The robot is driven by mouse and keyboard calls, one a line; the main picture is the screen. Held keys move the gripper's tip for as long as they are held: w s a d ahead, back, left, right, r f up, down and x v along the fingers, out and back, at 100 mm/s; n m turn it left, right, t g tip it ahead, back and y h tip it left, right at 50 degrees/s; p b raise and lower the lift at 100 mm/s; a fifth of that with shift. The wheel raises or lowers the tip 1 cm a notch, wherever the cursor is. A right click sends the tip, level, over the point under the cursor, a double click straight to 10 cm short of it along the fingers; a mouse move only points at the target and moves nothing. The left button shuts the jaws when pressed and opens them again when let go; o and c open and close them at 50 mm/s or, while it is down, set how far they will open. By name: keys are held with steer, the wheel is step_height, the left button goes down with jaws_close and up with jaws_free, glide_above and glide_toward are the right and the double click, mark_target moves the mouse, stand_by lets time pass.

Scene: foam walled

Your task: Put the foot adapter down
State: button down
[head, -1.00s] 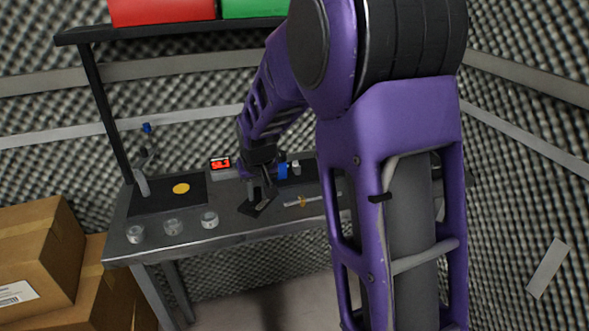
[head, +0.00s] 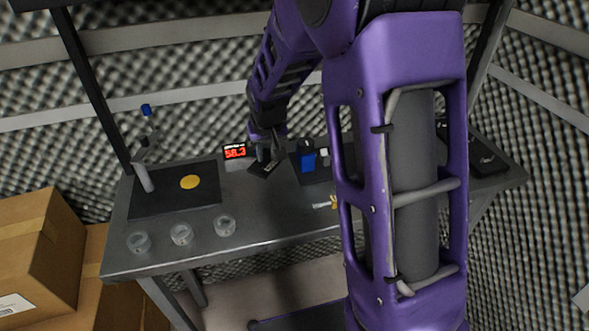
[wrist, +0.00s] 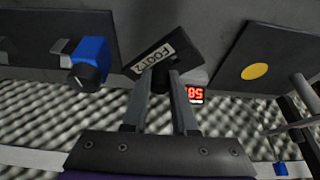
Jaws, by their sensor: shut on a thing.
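The foot adapter (head: 261,171) is a small dark block with a flat face. In the wrist view the adapter (wrist: 183,50) carries a pale label that seems to read FOOT-2. My gripper (head: 268,156) is shut on it, and both fingers (wrist: 160,80) reach to its near edge. The adapter is over the back part of the grey table (head: 250,215), close to the red-digit display (head: 235,151). I cannot tell whether its underside touches the table.
A dark mat with a yellow disc (head: 189,182) lies to the left, and several clear jars (head: 181,235) stand at the front left. A blue part (head: 307,161) stands on another dark mat to the right. Table in front of the adapter is clear.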

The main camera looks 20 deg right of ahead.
steer(key=shift+f, duration=3.6)
steer(key=shift+f+b, duration=0.25)
steer(key=shift+b, duration=0.2)
steer(key=c, duration=0.7)
jaws_free()
steer(key=shift+r, duration=0.1)
